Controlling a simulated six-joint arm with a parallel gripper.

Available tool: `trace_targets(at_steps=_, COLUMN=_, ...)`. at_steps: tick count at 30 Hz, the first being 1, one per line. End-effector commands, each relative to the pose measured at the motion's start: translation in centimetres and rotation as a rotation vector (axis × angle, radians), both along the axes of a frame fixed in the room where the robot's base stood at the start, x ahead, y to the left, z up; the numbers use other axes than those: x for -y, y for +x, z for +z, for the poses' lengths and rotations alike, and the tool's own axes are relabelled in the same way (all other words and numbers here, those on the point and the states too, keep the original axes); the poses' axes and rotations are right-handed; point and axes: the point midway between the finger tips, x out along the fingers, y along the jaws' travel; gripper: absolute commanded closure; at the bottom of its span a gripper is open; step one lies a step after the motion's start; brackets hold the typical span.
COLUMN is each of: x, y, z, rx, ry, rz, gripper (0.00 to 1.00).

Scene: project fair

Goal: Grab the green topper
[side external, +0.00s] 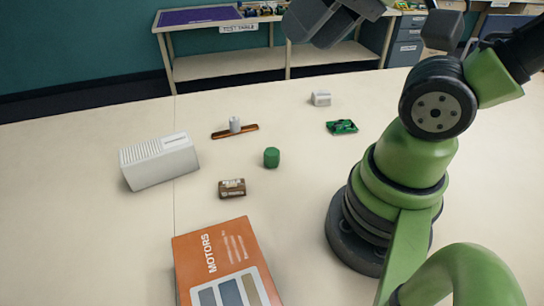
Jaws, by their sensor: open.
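The green topper (271,158) is a small dark green cylinder standing upright on the pale table, near the middle of the side external view. My gripper (325,22) is at the top of the view, high above the table and well apart from the topper. It is open, though its fingertips are partly cut off by the frame's top edge. Nothing touches the topper.
Around the topper lie a brown block (232,188), a brown bar with a grey knob (235,130), a green circuit board (341,127) and a small white block (321,98). A white ridged box (158,162) stands left, an orange MOTORS box (222,262) in front.

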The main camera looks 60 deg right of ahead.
Motion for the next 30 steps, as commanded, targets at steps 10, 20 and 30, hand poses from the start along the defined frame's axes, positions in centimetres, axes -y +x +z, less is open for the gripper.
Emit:
trace_targets(at_steps=10, x=0.0, y=0.0, z=0.0, rx=0.0, ry=0.0, rz=0.0, gripper=0.35)
trace_targets(at_steps=20, x=1.2, y=2.6, z=-1.3, rx=-0.094, ry=-0.047, rz=-0.02, gripper=0.35)
trace_targets(at_steps=30, x=5.7, y=9.1, z=-9.3, rx=-0.378, ry=-0.161, rz=-0.025, gripper=0.35)
